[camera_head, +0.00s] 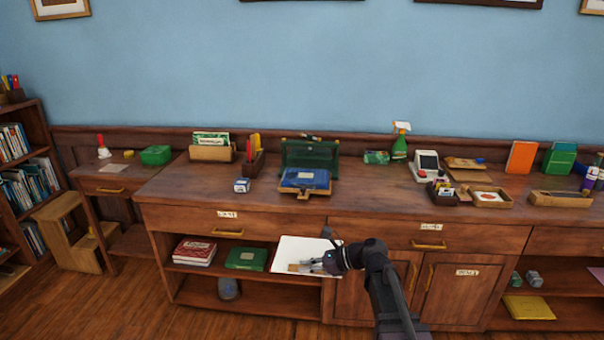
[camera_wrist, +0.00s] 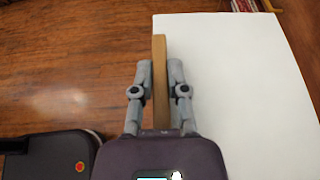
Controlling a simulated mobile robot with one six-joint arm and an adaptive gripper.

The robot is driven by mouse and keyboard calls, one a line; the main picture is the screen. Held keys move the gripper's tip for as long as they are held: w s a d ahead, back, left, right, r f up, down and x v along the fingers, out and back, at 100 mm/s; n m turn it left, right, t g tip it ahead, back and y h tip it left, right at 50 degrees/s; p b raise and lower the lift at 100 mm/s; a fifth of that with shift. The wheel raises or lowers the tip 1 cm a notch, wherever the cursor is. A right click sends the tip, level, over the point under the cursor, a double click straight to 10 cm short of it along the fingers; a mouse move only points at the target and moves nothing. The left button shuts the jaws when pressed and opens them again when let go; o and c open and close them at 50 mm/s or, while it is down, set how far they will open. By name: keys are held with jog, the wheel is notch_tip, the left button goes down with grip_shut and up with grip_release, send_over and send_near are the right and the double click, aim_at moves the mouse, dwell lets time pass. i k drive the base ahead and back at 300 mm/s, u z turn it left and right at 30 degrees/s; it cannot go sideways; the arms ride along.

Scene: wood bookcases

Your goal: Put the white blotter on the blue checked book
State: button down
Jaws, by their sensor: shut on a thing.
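The white blotter (camera_head: 306,246) is a flat white sheet with a brown wooden edge strip. My gripper (camera_head: 318,266) is shut on that strip, holding the blotter in front of the cabinet's open shelves. In the wrist view the strip stands between the two fingers of my gripper (camera_wrist: 159,75), and the white sheet (camera_wrist: 245,85) spreads to the right. A blue book (camera_head: 305,178) lies on a wooden stand on the counter, above and behind the blotter; its check pattern is too small to make out.
A dark green rack (camera_head: 310,154) stands right behind the blue book. A small blue-and-white box (camera_head: 242,185) sits to its left. A red book stack (camera_head: 195,251) and a green box (camera_head: 246,258) lie on the shelf.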

aim_at(306, 176)
jog(key=i, duration=1.2)
jog(key=z, duration=0.05)
